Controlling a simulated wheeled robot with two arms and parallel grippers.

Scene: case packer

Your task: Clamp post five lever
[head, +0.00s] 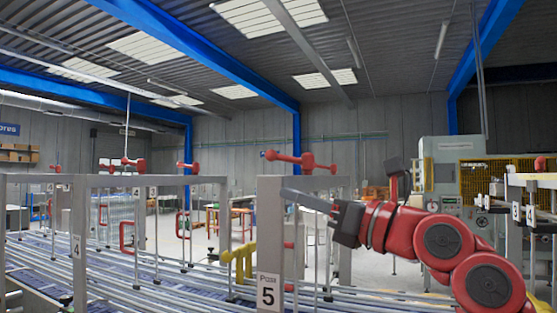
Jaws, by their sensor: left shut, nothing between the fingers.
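Post five (269,225) is a grey upright with a white label reading 5 near its foot. A red lever (302,161) with rounded knobs lies roughly level at the top of this post, its right end reaching out to the right. My left gripper (300,199), dark and on a red arm that shows at the right of the picture, is shut and empty. Its tips point left, just below the lever and overlapping the post's right side in the picture. I see a gap between tips and lever; their depth is hard to tell. My right gripper is not in view.
Post four (78,240) and other posts with similar red levers stand to the left. A yellow handle (240,262) stands left of post five. Metal rails (150,285) run along the bottom. A grey-green machine (452,170) stands behind my arm.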

